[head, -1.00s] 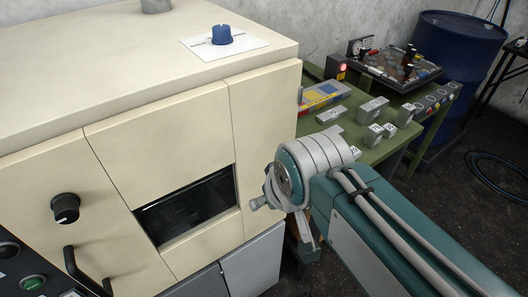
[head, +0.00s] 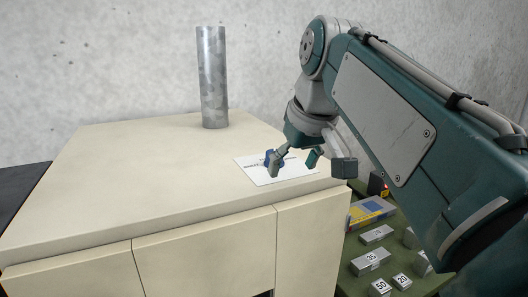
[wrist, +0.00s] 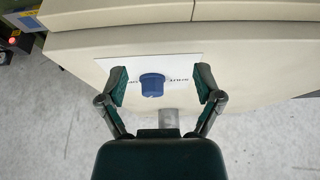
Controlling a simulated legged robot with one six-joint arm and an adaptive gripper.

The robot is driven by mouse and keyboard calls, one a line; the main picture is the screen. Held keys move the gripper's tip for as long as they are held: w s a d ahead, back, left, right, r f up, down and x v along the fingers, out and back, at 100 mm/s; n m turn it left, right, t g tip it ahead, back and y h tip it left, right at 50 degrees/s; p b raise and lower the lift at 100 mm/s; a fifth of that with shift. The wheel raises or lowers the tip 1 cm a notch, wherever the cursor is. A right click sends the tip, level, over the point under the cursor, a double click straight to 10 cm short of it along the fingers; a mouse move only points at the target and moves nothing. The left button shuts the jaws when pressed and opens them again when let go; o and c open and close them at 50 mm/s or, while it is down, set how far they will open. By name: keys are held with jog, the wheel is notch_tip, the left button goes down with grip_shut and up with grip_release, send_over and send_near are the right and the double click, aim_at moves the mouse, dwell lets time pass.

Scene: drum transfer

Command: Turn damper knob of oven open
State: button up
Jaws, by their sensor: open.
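The blue damper knob (wrist: 152,85) sits on a white label card (wrist: 182,66) on top of the cream oven (head: 120,180). In the head view the knob (head: 268,158) is partly hidden behind a finger. My gripper (wrist: 161,88) is open, with one finger on each side of the knob in the wrist view and gaps on both sides. In the head view my gripper (head: 293,165) is over the card. I cannot tell how far the fingertips are above the oven top.
A grey metal pipe (head: 213,78) rises from the oven top behind the card. A green table (head: 350,284) with labelled grey blocks (head: 371,262) and a colourful box (head: 370,211) stands to the right. The left part of the oven top is clear.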

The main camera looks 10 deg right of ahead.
jog(key=n, duration=0.2)
send_near(274, 151)
jog(key=shift+y, duration=0.4)
jog(key=shift+d+x, duration=0.15)
jog(key=shift+x, duration=2.4)
jog(key=shift+d+x, duration=0.15)
jog(key=shift+x, duration=2.35)
jog(key=shift+f, duration=0.1)
jog(key=shift+s+g, duration=0.1)
jog(key=shift+g, duration=0.2)
jog(key=c, duration=1.2)
